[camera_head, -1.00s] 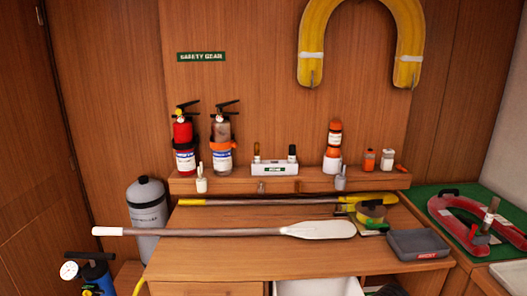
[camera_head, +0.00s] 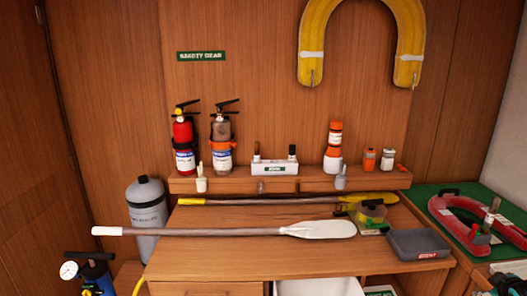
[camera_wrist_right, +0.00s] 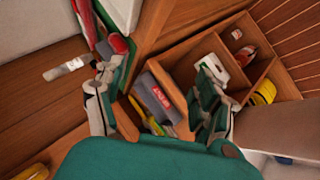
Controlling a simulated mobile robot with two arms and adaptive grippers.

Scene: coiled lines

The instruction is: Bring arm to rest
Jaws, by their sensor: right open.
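My right gripper (camera_wrist_right: 158,100) is open, its two fingers wide apart in the right wrist view with nothing gripped. Part of what looks like my right gripper or wrist shows at the bottom right edge of the head view (camera_head: 508,284), cut off by the frame. In the wrist view, a grey box with a red label (camera_wrist_right: 157,99) appears between the fingers, beyond them. The same grey box lies at the right end of the wooden bench in the head view (camera_head: 418,243). My left gripper is not in view.
A white-bladed paddle (camera_head: 318,229) and a yellow-bladed one (camera_head: 365,198) lie on the bench. A red horseshoe-shaped item (camera_head: 458,225) lies on a green surface at right. Extinguishers (camera_head: 184,146) stand on the back ledge; a grey cylinder (camera_head: 147,205) stands left.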

